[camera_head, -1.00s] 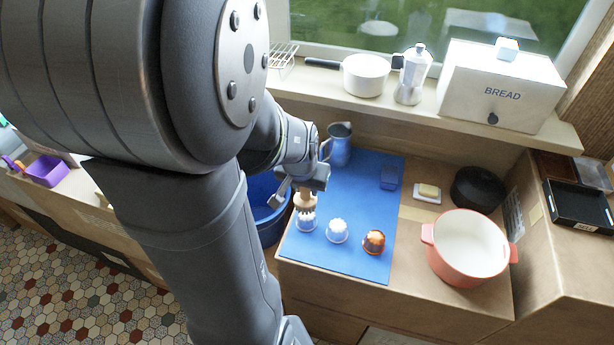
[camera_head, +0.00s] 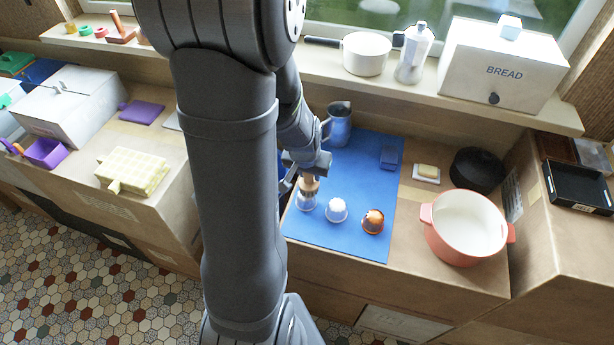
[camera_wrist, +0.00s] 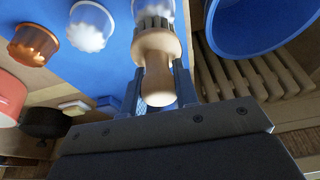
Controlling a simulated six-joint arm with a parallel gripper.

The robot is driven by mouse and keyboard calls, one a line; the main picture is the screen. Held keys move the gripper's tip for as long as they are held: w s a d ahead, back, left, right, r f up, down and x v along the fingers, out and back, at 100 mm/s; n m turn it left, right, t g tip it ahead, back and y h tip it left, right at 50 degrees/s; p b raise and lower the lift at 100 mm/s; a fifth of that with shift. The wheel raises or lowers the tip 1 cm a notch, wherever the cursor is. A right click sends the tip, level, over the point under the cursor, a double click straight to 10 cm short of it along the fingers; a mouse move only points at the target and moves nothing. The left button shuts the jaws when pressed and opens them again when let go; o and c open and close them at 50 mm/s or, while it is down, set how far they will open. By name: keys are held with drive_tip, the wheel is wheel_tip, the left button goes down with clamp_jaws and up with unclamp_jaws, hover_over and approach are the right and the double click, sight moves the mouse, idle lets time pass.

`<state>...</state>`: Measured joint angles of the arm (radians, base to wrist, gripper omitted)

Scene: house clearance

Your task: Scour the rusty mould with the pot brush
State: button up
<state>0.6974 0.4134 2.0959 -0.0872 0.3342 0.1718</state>
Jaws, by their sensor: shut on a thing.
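My gripper (camera_head: 306,174) is shut on the pot brush (camera_head: 309,186), a pale wooden knob with bristles below. In the wrist view the brush handle (camera_wrist: 157,65) sits between the fingers. The brush is at the leftmost, pale mould (camera_head: 306,202) on the blue mat (camera_head: 350,247); I cannot tell whether the bristles touch it. A white fluted mould (camera_head: 336,209) stands in the middle of the row. The rusty, orange-brown mould (camera_head: 373,222) stands at the right end, apart from the brush; it also shows in the wrist view (camera_wrist: 33,45).
A metal jug (camera_head: 339,124) and a blue sponge-like block (camera_head: 389,158) are at the mat's back. To the right are a soap dish (camera_head: 427,174), a black round pot (camera_head: 477,170) and a coral pot (camera_head: 463,248). A blue tub (camera_wrist: 250,25) is beside the mat.

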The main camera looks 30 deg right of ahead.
sight(307, 187)
drive_tip(key=shift+w+d, duration=0.1)
drive_tip(key=shift+w, duration=0.05)
drive_tip(key=shift+s+a, duration=1.2)
drive_tip(key=shift+s, duration=0.05)
drive_tip(key=shift+w+d+f, duration=0.15)
drive_tip(key=shift+w+d, duration=1.2)
drive_tip(key=s+a, duration=0.3)
drive_tip(key=w+d, duration=0.3)
drive_tip(key=shift+s+a, duration=1.4)
wheel_tip(307, 187, up, 8)
drive_tip(key=shift+r, duration=0.25)
